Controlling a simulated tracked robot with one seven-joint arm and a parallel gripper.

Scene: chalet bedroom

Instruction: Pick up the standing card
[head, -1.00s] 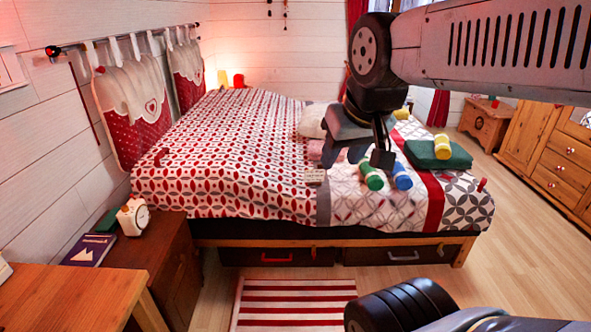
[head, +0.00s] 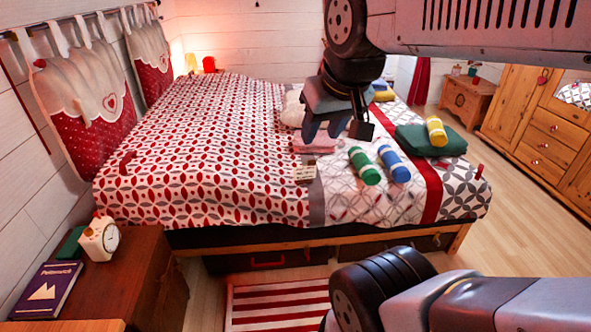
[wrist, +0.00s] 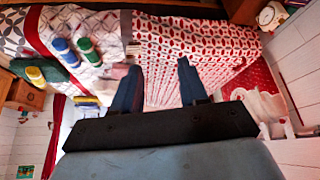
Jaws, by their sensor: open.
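The standing card (head: 304,173), small and pale with faint marks, is on the bed (head: 200,190), by the grey stripe near the front side. A small pale patch beside the grey stripe in the wrist view may be the card, but I cannot tell surely. My gripper (head: 322,133) hangs above the bed, beyond and above the card in the head view, apart from it. In the wrist view my gripper's two blue fingers (wrist: 159,66) are spread with nothing between them.
A folded pink cloth (head: 314,144) lies just behind the card. Green (head: 364,165) and blue (head: 394,163) rolls lie to its right. A yellow roll (head: 436,131) rests on a dark green folded cloth (head: 415,141). A nightstand (head: 140,265) with a clock (head: 100,238) stands front left.

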